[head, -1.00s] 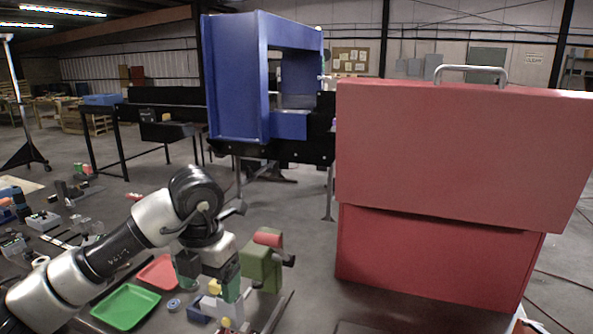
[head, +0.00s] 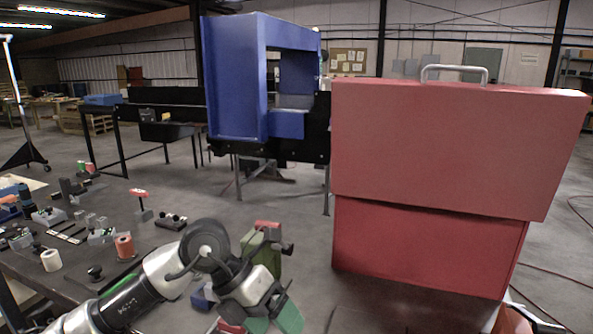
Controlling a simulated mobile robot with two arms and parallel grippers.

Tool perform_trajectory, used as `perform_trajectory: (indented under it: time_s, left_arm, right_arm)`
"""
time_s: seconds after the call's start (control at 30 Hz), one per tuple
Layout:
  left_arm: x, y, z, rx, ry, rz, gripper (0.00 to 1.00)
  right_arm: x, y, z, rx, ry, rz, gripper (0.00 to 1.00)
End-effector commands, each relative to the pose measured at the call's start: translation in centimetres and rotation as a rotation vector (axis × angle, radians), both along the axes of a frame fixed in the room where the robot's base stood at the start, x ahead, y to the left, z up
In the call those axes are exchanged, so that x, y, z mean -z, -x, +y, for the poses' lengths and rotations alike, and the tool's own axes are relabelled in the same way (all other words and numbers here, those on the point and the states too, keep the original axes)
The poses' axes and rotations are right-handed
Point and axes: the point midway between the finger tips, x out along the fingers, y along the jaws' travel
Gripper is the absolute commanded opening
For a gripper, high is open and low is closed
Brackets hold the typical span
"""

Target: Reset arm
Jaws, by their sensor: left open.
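My left arm comes in from the lower left. My left gripper (head: 272,318) hangs low at the bottom middle, with green finger pads. It is open, and I see nothing held between its fingers, though the tips are partly cut off by the frame's edge. A green block-like device with a red top (head: 262,245) stands just behind the gripper and is partly covered by the arm. A blue item (head: 203,298) shows beside the wrist. My right gripper does not show.
A large red box with a handle (head: 430,245) stands close on the right. A blue detector frame (head: 235,80) sits on the black conveyor behind. Open floor lies between.

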Motion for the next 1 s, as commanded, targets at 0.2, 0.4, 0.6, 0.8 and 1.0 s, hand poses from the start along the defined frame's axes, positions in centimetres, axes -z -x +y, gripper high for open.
perform_trajectory:
  time_s: [0.2,0.4,0.6,0.8,1.0]
  left_arm:
    - [-1.9,3.9,-5.8,0.0,0.53,0.131,0.81]
    - [-7.4,4.6,-6.5,-0.264,1.194,0.336,0.81]
    - [-7.5,0.8,-0.1,-0.825,1.669,0.56,0.81]
    - [1.3,-0.7,8.5,-1.609,1.8,0.785,0.81]
    - [13.2,4.8,14.3,-2.39,1.502,0.982,0.81]
  right_arm:
    - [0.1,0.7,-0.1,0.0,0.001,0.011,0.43]
    - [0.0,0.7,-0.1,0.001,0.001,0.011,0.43]
    - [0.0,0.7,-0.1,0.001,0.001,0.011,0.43]
    - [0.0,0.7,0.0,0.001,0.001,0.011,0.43]
    - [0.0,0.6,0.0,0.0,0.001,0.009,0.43]
